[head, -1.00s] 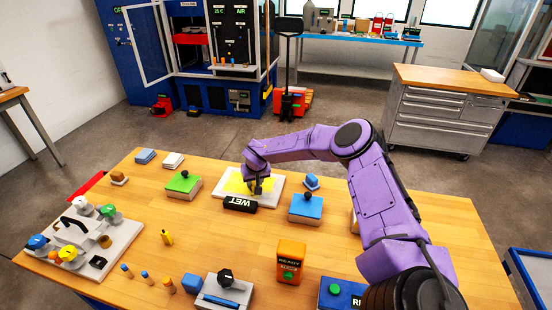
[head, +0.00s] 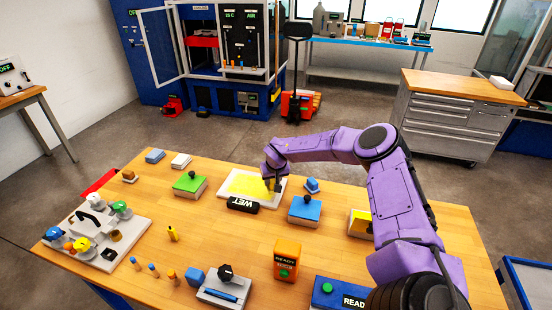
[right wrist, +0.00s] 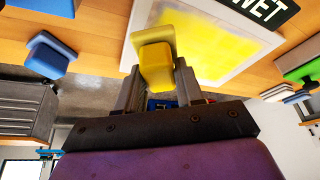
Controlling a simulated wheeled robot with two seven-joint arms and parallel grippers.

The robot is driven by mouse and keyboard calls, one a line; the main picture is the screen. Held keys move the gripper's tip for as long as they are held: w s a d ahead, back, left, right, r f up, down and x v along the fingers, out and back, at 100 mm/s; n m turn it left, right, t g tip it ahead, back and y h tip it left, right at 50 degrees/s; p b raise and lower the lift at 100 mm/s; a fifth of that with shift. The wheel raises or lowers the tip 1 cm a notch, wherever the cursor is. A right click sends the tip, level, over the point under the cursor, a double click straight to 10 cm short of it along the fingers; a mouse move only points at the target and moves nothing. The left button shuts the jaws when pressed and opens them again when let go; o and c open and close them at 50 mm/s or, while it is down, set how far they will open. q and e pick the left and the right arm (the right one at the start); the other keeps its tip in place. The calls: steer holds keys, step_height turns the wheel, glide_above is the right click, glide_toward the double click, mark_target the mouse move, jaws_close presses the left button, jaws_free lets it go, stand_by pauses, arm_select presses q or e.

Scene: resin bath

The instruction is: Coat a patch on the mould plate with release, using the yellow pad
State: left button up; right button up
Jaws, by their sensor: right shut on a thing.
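The pale mould plate (head: 224,188) lies flat towards the back of the wooden table, with a broad yellow patch (head: 250,185) over its middle. A black WET sign (head: 242,204) stands at its front edge. My right gripper (head: 273,184) is over the plate's right end, pointing down. In the right wrist view the gripper (right wrist: 157,85) is shut on the yellow pad (right wrist: 156,65), which is at the plate's border beside the yellow patch (right wrist: 210,40). I cannot tell whether the pad touches the plate. My left gripper is out of view.
A green-topped block (head: 186,184) is left of the plate and a blue-topped block (head: 305,208) right of it. An orange READY box (head: 287,259) stands in front. A grey fixture with coloured knobs (head: 125,232) is at far left. The table's middle is mostly clear.

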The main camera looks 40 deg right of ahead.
steer(key=shift+r, duration=2.3)
steer(key=shift+f, duration=0.1)
